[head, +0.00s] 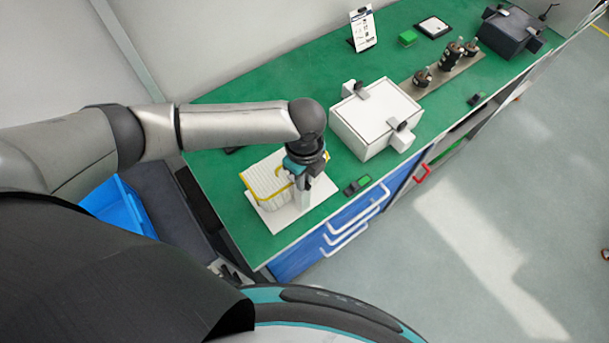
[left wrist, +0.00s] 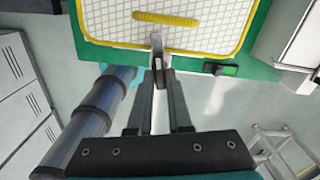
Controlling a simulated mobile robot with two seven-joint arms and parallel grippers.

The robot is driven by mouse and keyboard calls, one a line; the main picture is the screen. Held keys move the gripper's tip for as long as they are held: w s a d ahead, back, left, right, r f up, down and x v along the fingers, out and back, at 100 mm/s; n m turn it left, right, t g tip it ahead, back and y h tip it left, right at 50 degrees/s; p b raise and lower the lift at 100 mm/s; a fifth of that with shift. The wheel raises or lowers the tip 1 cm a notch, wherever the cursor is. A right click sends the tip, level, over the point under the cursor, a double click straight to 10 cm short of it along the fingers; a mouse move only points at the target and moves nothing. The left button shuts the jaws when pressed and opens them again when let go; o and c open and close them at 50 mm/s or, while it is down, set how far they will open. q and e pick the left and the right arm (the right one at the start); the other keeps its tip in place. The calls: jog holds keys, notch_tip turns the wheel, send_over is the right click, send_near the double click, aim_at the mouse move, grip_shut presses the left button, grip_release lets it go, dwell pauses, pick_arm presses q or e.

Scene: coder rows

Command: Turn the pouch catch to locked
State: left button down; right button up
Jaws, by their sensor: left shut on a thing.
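The pouch (head: 264,179) is a white quilted case with yellow trim, lying on a white board (head: 288,217) at the near end of the green bench. In the left wrist view the pouch (left wrist: 110,22) fills the top, with a yellow bar across it. My left gripper (head: 302,199) points down at the pouch's right edge. In the left wrist view its fingers (left wrist: 160,78) are shut on a small grey catch (left wrist: 156,42) at the pouch's edge. The fingertips partly hide the catch, and I cannot tell which way it is set. My right gripper is not in view.
A white box (head: 375,115) with dark knobs stands further along the green bench (head: 235,95). A small green-and-black device (head: 357,185) lies near the front edge. A blue bin (head: 120,208) is at the left, below the bench. Open floor lies at the right.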

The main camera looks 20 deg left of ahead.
pick_arm(q)
jog(key=shift+m, duration=1.1)
jog(key=c, duration=0.8)
grip_release()
jog(key=shift+c, duration=0.2)
notch_tip(320, 180, up, 15)
jog(key=shift+r+b, duration=0.15)
jog(key=shift+b, duration=0.15)
jog(key=shift+s, duration=0.1)
